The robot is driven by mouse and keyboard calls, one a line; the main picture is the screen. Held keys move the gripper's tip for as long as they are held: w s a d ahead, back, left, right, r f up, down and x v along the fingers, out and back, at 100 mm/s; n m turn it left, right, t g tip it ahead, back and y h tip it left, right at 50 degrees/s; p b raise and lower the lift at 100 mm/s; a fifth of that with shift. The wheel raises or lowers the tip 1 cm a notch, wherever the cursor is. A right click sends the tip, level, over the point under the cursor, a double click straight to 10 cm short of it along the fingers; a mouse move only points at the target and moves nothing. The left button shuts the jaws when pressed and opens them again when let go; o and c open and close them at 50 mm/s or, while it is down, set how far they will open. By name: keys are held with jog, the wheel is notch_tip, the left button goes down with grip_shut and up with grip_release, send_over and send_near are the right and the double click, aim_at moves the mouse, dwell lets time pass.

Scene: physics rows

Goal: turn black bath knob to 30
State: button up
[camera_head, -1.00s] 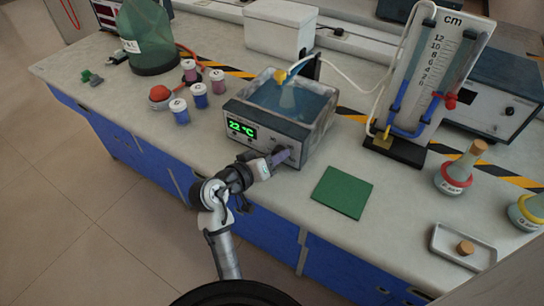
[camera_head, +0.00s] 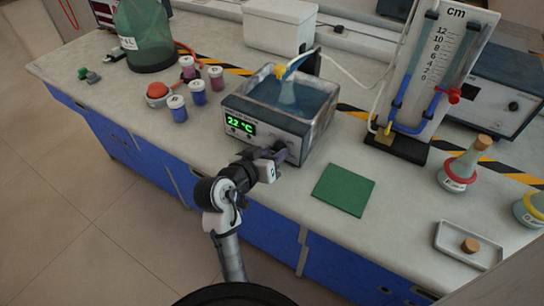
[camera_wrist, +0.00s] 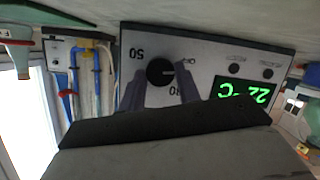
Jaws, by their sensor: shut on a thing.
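The water bath (camera_head: 306,128) stands on the bench with a clear tank and a grey front panel. Its green display (camera_head: 240,127) reads 22 °C. In the wrist view the panel is upside down, with the round black knob (camera_wrist: 160,71) beside the display (camera_wrist: 243,92). A pale mark on the knob points right, toward the OFF print; 50 is at its upper left and another number, partly hidden, is below. My gripper (camera_wrist: 163,84) is shut on the knob, one finger on either side. In the head view my gripper (camera_head: 277,153) hides the knob.
A green mat (camera_head: 343,190) lies right of the bath. Capped jars (camera_head: 198,92) and a red-topped item (camera_head: 157,92) stand left.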

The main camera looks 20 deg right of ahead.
jog(key=m+t+b, duration=0.1)
jog(key=m+b, duration=0.1)
jog(key=m+t+y+b, duration=0.1)
jog(key=m+b, duration=0.1)
jog(key=shift+s+d+f+m, duration=0.15)
jog(key=shift+s+f+m, duration=0.05)
jog(key=shift+m, duration=0.1)
jog(key=m+t+y, duration=0.1)
jog(key=m+t, duration=0.1)
jog(key=m, duration=0.1)
jog(key=shift+s+m, duration=0.1)
jog(key=shift+m, duration=0.3)
jog(key=shift+t, duration=0.3)
jog(key=o, duration=1)
jog(key=shift+d, duration=0.1)
jog(key=shift+c, duration=0.2)
jog(key=shift+s, duration=0.1)
